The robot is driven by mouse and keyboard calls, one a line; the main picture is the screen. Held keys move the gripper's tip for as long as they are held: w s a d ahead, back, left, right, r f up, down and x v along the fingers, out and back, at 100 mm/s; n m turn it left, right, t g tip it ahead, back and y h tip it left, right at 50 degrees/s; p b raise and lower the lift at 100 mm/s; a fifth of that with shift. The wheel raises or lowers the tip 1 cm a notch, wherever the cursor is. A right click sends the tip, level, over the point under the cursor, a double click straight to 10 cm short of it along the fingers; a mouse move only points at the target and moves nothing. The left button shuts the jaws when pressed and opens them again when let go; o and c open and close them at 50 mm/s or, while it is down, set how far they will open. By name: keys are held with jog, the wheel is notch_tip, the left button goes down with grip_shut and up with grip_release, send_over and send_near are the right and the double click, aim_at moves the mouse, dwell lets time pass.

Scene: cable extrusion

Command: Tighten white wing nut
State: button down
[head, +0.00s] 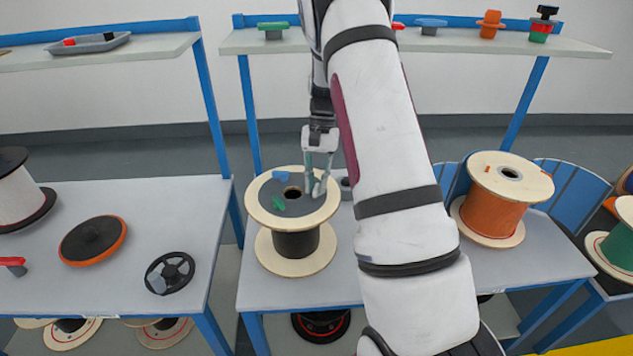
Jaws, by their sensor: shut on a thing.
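A wooden cable spool (264,239) with dark cable stands upright on the right-hand table. A dark grey disc (292,207) lies on its top flange around a centre hole. A blue wing nut (280,175) and a green wing nut (278,202) sit on the disc. My gripper (318,189) points down at the right side of the disc, its fingers shut on a small pale thing there, which I take for the white wing nut. The fingers mostly hide the nut, so its exact seating cannot be told.
An orange cable spool (494,211) stands right on the same table. The left table holds an orange-rimmed dark disc (92,240), a black handwheel (170,272) and a white spool (20,196). The shelf (480,43) above carries several small parts. My arm hides the table's middle.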

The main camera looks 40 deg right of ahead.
jog(key=shift+m+t, duration=0.3)
jog(key=shift+m, duration=0.7)
jog(key=c, duration=1.7)
grip_release()
jog(key=shift+o, duration=0.2)
jog(key=v, duration=1.2)
jog(key=shift+d, duration=0.25)
jog(key=shift+s, duration=0.1)
